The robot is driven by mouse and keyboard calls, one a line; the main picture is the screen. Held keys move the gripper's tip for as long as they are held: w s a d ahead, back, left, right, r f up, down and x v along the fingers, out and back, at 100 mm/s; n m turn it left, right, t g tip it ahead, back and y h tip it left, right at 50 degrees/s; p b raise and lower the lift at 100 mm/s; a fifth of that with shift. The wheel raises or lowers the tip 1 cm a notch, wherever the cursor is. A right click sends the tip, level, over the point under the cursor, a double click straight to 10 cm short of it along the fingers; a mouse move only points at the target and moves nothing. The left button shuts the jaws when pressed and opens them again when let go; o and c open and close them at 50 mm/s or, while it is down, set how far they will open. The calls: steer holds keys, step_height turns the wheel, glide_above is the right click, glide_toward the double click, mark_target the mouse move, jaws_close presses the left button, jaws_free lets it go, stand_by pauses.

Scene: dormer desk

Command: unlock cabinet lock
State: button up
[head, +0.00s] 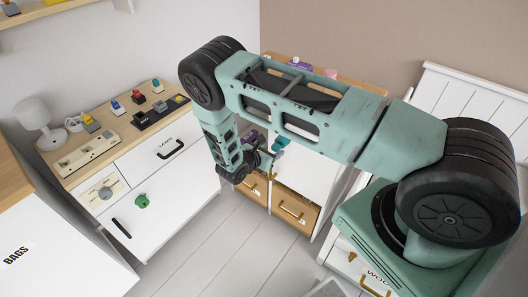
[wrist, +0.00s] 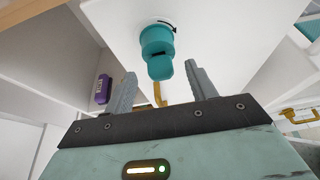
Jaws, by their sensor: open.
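A teal turn-knob lock (wrist: 156,50) sticks out from a white cabinet door (wrist: 215,30) in the wrist view, with a dark curved mark beside its base. In the head view the teal knob (head: 280,142) shows on the white door just right of my gripper (head: 258,162). In the wrist view my gripper (wrist: 163,74) is open and empty. Its two grey fingers point toward the knob, one on each side of the knob's outer end in the picture. I cannot tell whether either finger touches it.
A purple object (wrist: 103,88) sits in an open compartment left of the door. Below the door are wooden drawers with brass handles (head: 291,210). A white cabinet at left has a green knob (head: 141,201) and a black handle (head: 170,149). Grey floor (head: 215,255) is clear in front.

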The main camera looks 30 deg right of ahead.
steer(key=shift+w+d+f, duration=0.15)
steer(key=shift+d, duration=0.2)
steer(key=shift+c, duration=0.3)
steer(key=c, duration=1)
steer(key=o, duration=0.3)
steer(key=shift+c, duration=1.4)
steer(key=shift+w+a+f+n+g+b, duration=0.1)
steer(key=shift+w+f+n+g+b, duration=0.05)
steer(key=shift+n+g+b, duration=0.85)
steer(key=shift+n+g+h+b, duration=0.3)
steer(key=shift+n+h+b, duration=0.3)
steer(key=shift+n+b, duration=0.4)
